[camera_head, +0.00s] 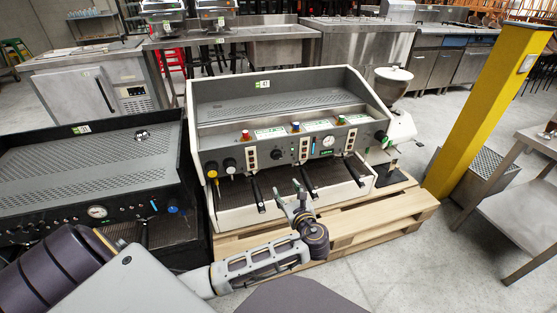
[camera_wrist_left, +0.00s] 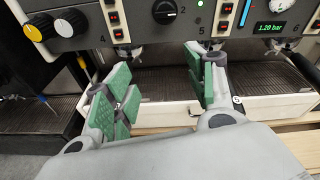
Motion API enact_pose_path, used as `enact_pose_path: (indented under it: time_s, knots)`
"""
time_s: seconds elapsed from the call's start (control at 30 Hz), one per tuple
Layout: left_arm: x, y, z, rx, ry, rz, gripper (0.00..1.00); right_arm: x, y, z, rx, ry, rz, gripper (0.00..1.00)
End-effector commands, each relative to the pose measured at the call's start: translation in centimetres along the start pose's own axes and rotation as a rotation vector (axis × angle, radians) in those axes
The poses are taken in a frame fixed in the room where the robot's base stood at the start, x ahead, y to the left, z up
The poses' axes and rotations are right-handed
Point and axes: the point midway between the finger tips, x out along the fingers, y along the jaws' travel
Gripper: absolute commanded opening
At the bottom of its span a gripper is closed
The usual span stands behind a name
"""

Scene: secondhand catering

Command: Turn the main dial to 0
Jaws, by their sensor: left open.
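The white-framed coffee machine (camera_head: 290,85) stands on a wooden pallet. A round black dial (camera_head: 277,154) with a pale mark sits on its dark front panel. It also shows at the top edge of the left wrist view as a black dial (camera_wrist_left: 165,12), partly cut off, with a "2" beside it. I cannot tell for certain that this is the main dial. My left gripper (camera_head: 291,198) is open and empty in front of the machine, below the panel. In the left wrist view its green-padded fingers (camera_wrist_left: 160,92) are spread apart, below the dial and not touching it. My right gripper is not in view.
Portafilter handles (camera_head: 257,194) jut out under the panel near my gripper. Yellow and black knobs (camera_wrist_left: 38,27) and a display (camera_wrist_left: 270,29) reading 1.20 bar share the panel. A black coffee machine (camera_head: 90,170) stands left. A yellow post (camera_head: 490,110) stands right.

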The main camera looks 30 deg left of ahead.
Motion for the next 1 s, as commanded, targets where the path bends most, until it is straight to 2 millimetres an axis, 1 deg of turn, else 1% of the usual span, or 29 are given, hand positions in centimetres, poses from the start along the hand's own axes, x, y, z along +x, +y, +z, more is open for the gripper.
enact_pose_path:
  time_s: [0.1,0.2,0.3,0.73,0.87,1.0]
  knots:
    - [0.6,-1.1,1.6,0.115,-0.095,-0.016,0.56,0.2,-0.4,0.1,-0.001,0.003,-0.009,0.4]
    - [0.7,-1.7,2.4,0.18,-0.147,-0.021,0.56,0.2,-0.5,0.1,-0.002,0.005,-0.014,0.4]
    - [0.8,-2.0,2.8,0.212,-0.172,-0.022,0.56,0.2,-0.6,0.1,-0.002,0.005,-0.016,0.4]
    - [0.9,-2.0,2.9,0.218,-0.176,-0.022,0.56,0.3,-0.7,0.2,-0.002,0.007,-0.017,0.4]
    - [1.4,-2.0,2.9,0.218,-0.176,-0.022,0.56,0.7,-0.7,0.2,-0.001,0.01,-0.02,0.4]
    - [2.5,-2.1,3.1,0.219,-0.178,-0.023,0.56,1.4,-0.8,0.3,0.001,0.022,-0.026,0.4]
